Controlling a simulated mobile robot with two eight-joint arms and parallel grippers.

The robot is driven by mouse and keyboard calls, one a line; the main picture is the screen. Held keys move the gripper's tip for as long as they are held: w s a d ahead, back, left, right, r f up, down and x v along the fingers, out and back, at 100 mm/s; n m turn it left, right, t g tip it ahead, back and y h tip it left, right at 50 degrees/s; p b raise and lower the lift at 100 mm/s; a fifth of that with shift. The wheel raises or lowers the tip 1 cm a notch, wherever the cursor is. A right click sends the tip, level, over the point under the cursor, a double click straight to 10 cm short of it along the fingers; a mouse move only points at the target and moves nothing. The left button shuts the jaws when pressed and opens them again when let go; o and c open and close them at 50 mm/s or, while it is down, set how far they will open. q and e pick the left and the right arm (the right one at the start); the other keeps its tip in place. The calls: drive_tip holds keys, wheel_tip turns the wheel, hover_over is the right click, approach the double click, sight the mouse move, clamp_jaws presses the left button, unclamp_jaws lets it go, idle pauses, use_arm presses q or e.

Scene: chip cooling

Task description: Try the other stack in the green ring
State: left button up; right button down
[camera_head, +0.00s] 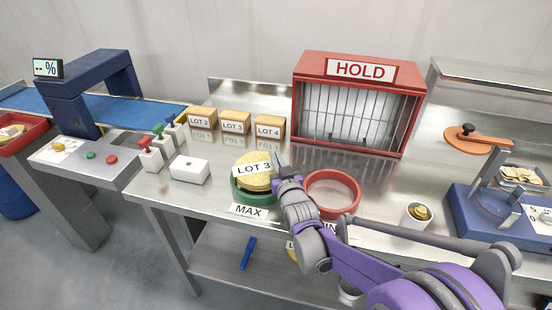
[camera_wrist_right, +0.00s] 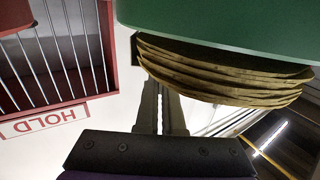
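A round yellow chip stack tagged LOT 3 (camera_head: 258,184) sits in the green ring (camera_head: 240,196) on the steel table, above a MAX label. In the right wrist view, which is upside down, the layered stack (camera_wrist_right: 220,72) stands out from the green ring (camera_wrist_right: 220,22). My right gripper (camera_head: 279,160) is just right of the stack, its narrow fingers close together beside it, apparently holding nothing; they also show in the wrist view (camera_wrist_right: 161,100). The red ring (camera_head: 352,203) is empty. Another yellow, labelled item (camera_head: 291,246) shows below the table, mostly hidden by my arm. My left gripper is out of view.
The red HOLD cage (camera_head: 350,64) stands at the back. Blocks tagged LOT 2 (camera_head: 201,117), LOT 3 (camera_head: 235,122) and LOT 4 (camera_head: 269,126) stand left of it. A white chip cup (camera_head: 408,217) and blue scale (camera_head: 480,212) are right. A white box (camera_head: 190,170) is left.

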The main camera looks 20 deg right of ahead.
drive_tip(key=shift+f, duration=0.15)
drive_tip(key=c, duration=1)
unclamp_jaws()
drive_tip(key=shift+o, duration=0.2)
wheel_tip(320, 180, up, 10)
drive_tip(key=shift+p, duration=0.7)
drive_tip(key=shift+s, duration=0.1)
drive_tip(key=s+a+f+g+p, duration=0.1)
drive_tip(key=s+f+g, duration=0.3)
drive_tip(key=s, duration=0.7)
drive_tip(key=s+a+f+g+p, duration=0.2)
drive_tip(key=s+f, duration=0.4)
drive_tip(key=s, duration=0.6)
drive_tip(key=s+a+f+g+y+p, duration=0.1)
drive_tip(key=s+f+g, duration=0.4)
drive_tip(key=s, duration=0.6)
drive_tip(key=shift+s+a+n+g+p, duration=0.3)
drive_tip(key=shift+a+n+g+p, duration=0.1)
drive_tip(key=shift+g+p, duration=0.45)
drive_tip(key=shift+d, duration=0.1)
